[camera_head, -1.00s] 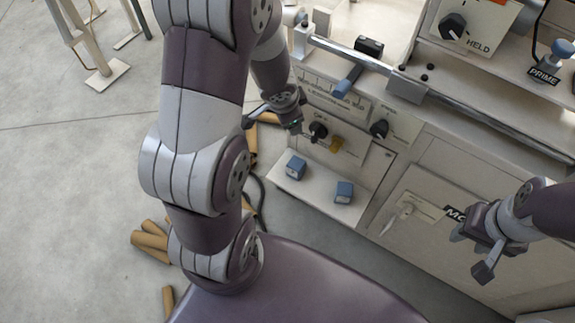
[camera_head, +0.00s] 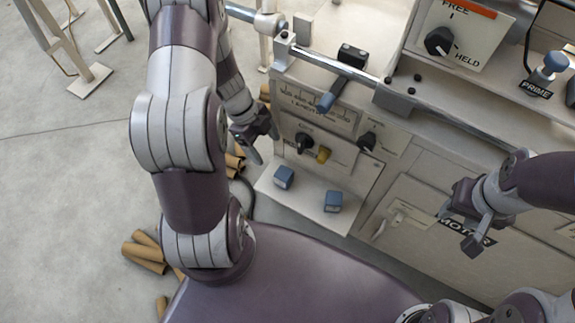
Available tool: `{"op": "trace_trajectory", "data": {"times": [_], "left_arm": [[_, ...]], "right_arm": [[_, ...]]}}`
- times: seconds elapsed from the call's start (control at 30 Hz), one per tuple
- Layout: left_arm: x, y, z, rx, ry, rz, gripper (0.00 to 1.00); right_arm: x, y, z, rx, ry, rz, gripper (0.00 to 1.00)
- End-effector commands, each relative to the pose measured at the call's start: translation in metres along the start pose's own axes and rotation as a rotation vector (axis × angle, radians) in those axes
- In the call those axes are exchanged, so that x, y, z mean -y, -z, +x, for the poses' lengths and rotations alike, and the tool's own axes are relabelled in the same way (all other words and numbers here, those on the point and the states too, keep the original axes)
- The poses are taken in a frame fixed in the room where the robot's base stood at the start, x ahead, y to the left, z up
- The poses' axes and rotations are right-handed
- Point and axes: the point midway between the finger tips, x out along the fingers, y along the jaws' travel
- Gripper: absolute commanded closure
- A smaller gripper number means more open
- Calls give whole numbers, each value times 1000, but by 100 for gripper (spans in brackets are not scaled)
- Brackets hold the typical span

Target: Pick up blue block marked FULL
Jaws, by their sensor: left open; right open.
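Two small blue blocks sit on a pale shelf (camera_head: 306,212) low on the machine front: a left block (camera_head: 284,177) and a right block (camera_head: 333,202). Their markings are too small to read, so I cannot tell which is marked FULL. My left gripper (camera_head: 267,147) is open and empty, above and to the left of the left block and apart from it. My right gripper (camera_head: 459,228) is open and empty, well to the right of both blocks, before the machine's lower panel.
The machine front (camera_head: 330,133) carries black knobs, a yellow piece (camera_head: 323,154) and a blue-handled lever (camera_head: 331,97) above the shelf. Brown tubes (camera_head: 146,250) lie on the floor at left. A metal rail (camera_head: 460,119) runs along the machine.

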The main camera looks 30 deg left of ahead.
Motion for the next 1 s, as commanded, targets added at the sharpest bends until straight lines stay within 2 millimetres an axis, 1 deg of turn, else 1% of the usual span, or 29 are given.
{"op": "trace_trajectory", "data": {"times": [0.07,0.2,0.3,0.47,0.53,0.67,0.73,0.8,0.97,1.0], "left_arm": [[-5,-2,12,-8,-21,14,23],[-6,-4,48,-8,-24,18,23],[-6,-3,67,-8,-23,18,23],[-5,-2,80,-6,-20,17,23],[-4,-4,88,-6,-21,17,23],[-1,-9,115,-6,-21,18,23],[-1,-8,127,-6,-21,17,23],[-1,-7,131,-6,-20,17,23],[-1,-6,128,-6,-19,16,23],[-1,-6,128,-6,-19,16,30]], "right_arm": [[0,-1,7,0,0,0,57],[0,-4,29,0,0,0,57],[0,-5,40,1,0,0,57],[0,-6,46,0,0,0,57],[0,-6,53,0,0,0,57],[0,-9,75,0,0,0,57],[0,-10,83,0,0,0,57],[0,-10,84,1,0,0,57],[0,-10,81,0,0,0,57],[0,-10,81,0,0,0,57]]}}
